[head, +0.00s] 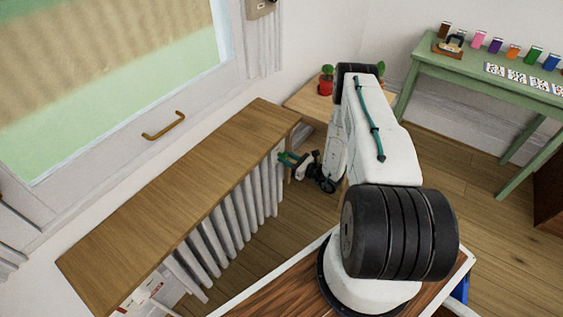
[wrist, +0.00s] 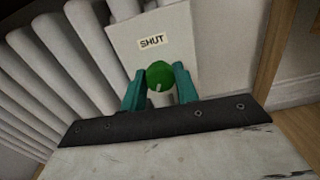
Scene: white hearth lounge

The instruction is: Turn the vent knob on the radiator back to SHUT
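The vent knob (wrist: 160,74) is a round green knob with a small white mark on its lower edge, facing away from the label. A SHUT label (wrist: 152,41) sits on the pale plate (wrist: 180,28) above it in the wrist view. My gripper (wrist: 160,78) has one teal finger on each side of the knob, both seeming to touch it. In the head view my gripper (head: 288,160) is at the far end of the radiator (head: 232,222), below its wooden shelf; the knob cannot be made out there.
The wooden shelf (head: 180,195) runs above the radiator. A low wooden table (head: 308,101) with a potted cactus (head: 326,82) stands beyond my gripper. A green table (head: 480,75) with small coloured items is at the right. Floor between is clear.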

